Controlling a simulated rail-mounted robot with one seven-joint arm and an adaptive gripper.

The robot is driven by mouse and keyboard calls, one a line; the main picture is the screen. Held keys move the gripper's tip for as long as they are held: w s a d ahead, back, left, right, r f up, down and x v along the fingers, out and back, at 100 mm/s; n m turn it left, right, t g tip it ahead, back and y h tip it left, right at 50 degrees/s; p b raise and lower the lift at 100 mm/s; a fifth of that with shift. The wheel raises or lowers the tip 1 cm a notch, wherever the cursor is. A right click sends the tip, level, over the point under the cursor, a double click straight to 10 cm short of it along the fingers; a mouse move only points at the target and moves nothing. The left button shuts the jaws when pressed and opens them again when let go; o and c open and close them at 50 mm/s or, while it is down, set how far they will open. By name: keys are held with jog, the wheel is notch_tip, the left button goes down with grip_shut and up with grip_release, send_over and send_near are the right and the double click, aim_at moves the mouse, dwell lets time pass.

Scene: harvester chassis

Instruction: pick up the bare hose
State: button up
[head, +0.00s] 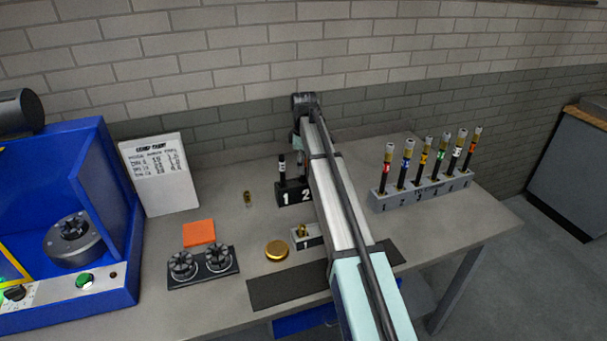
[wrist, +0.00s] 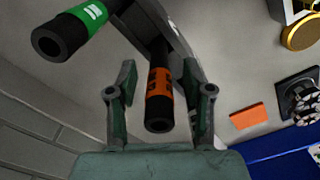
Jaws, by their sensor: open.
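In the wrist view, my gripper (wrist: 158,80) is open. A black hose with an orange band (wrist: 158,98) stands between the fingers, with a gap on both sides. A second black hose with a green band (wrist: 70,30) is at the upper left, outside the fingers. Both show open black ends with no metal fitting. In the head view, a short black hose (head: 282,168) stands upright in slot 1 of a black block (head: 291,192) marked 1 and 2. My arm covers part of that block and most of my gripper. I cannot match this hose to the wrist view.
A grey rack (head: 422,192) at right holds several banded hoses with metal ends. A small brass fitting (head: 247,198), gold disc (head: 277,249), orange pad (head: 199,233) and dark chuck holder (head: 203,266) lie left of my arm. A blue machine (head: 100,200) stands at left. The wall is close behind.

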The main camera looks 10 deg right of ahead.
grip_shut()
jog(key=shift+r, duration=0.15)
